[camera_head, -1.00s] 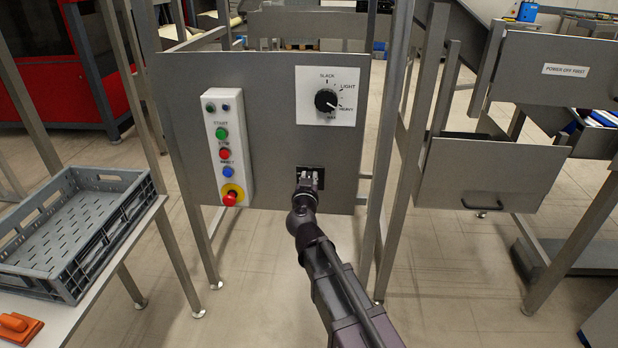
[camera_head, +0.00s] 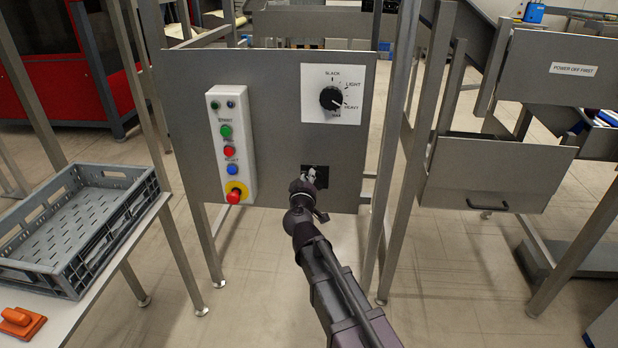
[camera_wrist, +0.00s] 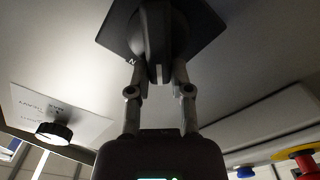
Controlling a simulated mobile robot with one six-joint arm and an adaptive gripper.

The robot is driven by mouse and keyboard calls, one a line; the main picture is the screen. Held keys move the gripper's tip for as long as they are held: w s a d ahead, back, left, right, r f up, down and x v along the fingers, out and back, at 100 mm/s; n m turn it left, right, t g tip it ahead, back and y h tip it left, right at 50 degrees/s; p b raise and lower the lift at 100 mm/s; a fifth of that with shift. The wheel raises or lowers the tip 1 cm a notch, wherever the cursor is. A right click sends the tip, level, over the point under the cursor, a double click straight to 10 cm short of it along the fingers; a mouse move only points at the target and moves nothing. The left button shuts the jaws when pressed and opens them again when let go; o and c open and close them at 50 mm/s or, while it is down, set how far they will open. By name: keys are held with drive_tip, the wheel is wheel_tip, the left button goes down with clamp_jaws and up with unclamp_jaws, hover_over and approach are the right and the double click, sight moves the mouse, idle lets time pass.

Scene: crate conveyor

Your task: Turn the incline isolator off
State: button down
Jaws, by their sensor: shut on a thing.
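The incline isolator is a black rotary handle (camera_wrist: 157,38) on a square black plate (camera_wrist: 203,32), low on the grey panel. In the head view its plate (camera_head: 322,169) is partly hidden by my gripper (camera_head: 311,179). In the wrist view my gripper (camera_wrist: 159,78) has one finger on each side of the handle and is shut on it. A letter "N" shows by the plate's edge; the rest of that label is hidden. My gripper looks rolled to one side in the head view.
Left of the isolator is a button box (camera_head: 231,145) with a red emergency stop (camera_head: 234,196). A black dial (camera_head: 331,98) sits above. A grey crate (camera_head: 147,190) and orange object (camera_head: 20,322) lie on the left table. A drawer front (camera_head: 495,175) is at right.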

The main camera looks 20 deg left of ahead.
drive_tip(key=n, duration=0.3)
drive_tip(key=f+n, duration=0.1)
drive_tip(key=shift+w+a+n+b, duration=0.3)
drive_tip(key=shift+a+b, duration=0.1)
drive_tip(key=n, duration=0.2)
drive_tip(key=n+b, duration=0.1)
drive_tip(key=n, duration=0.2)
drive_tip(key=shift+a+f, duration=0.1)
drive_tip(key=shift+f, duration=0.3)
drive_tip(key=shift+w, duration=0.1)
drive_tip(key=c, duration=0.6)
unclamp_jaws()
drive_tip(key=shift+r, duration=0.1)
drive_tip(key=shift+o, duration=0.3)
drive_tip(key=shift+s+f, duration=0.2)
drive_tip(key=shift+s, duration=0.2)
drive_tip(key=v, duration=1.1)
drive_tip(key=shift+s, duration=0.35)
